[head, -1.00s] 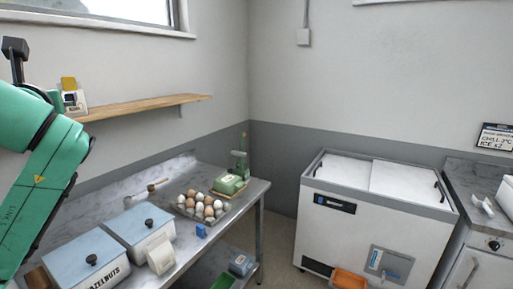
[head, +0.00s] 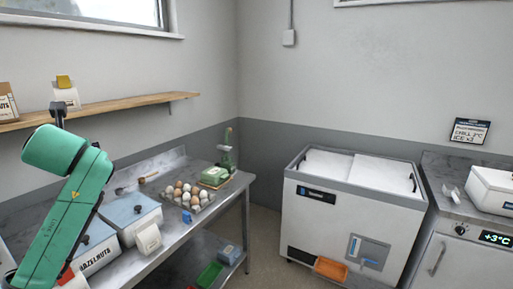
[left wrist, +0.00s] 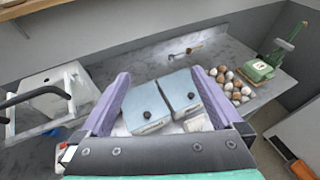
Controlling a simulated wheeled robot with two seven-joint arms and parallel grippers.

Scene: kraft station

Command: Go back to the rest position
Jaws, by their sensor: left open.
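My left arm, green, comes in from the left in the head view, in front of the steel work table (head: 228,187). Its gripper is not visible there. In the left wrist view my left gripper (left wrist: 160,85) shows two purple fingers spread wide apart with nothing held between them. Beyond the fingers, two grey bins with blue lids (left wrist: 147,103) stand on the table, apart from the gripper. My right gripper is in neither view.
A tray of eggs (head: 187,197) and a green device (head: 217,175) stand at the table's far end. A white chest freezer (head: 340,215) stands to the right, with floor between. A wooden shelf (head: 120,107) runs along the left wall. A white container (left wrist: 45,95) is left of the gripper.

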